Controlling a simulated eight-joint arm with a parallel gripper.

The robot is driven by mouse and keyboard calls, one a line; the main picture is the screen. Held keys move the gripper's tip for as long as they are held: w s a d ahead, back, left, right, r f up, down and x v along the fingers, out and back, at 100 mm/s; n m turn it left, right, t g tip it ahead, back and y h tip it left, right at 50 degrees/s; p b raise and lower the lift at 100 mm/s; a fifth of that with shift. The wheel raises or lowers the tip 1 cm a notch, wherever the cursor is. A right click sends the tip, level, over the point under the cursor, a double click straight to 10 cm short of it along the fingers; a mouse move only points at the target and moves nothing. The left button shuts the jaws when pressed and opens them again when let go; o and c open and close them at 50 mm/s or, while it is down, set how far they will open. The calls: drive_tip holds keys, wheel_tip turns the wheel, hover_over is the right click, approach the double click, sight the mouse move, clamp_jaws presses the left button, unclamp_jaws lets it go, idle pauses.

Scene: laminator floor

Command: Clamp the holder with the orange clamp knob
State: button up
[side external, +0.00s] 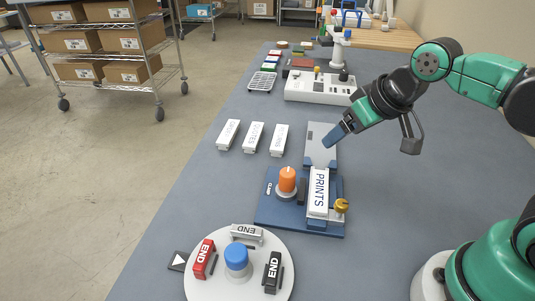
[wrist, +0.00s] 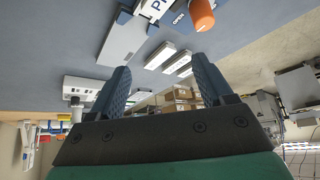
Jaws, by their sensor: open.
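The orange clamp knob (side external: 287,180) stands upright on the left part of a blue fixture (side external: 270,214). A white holder lettered PRINTS (side external: 319,192) lies in the fixture to the right of the knob. My gripper (side external: 328,139) is above and behind the holder, over a grey plate (side external: 322,131), apart from the knob. In the wrist view my gripper (wrist: 160,65) is open, with nothing between its fingers. The knob (wrist: 201,15) shows at the top there, with the word OPEN beside it.
A brass knob (side external: 341,206) is at the fixture's right edge. A round turntable (side external: 210,285) with a blue knob (side external: 236,257) and END blocks stands in front. Several white holders (side external: 253,137) lie to the left. A white machine (side external: 315,91) stands behind.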

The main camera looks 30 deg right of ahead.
sight(288, 172)
drive_tip(key=w+a+f+g, duration=0.1)
drive_tip(key=w+a+g, duration=0.1)
drive_tip(key=w+a+f+g, duration=0.1)
drive_tip(key=a+f+g, duration=0.1)
drive_tip(key=w+a+f+g, duration=0.1)
drive_tip(key=w+a+g, duration=0.1)
drive_tip(key=shift+w+a+f, duration=0.25)
drive_tip(key=shift+w+f, duration=0.05)
drive_tip(key=shift+w, duration=0.05)
drive_tip(key=shift+a+f, duration=0.15)
drive_tip(key=shift+f, duration=2.9)
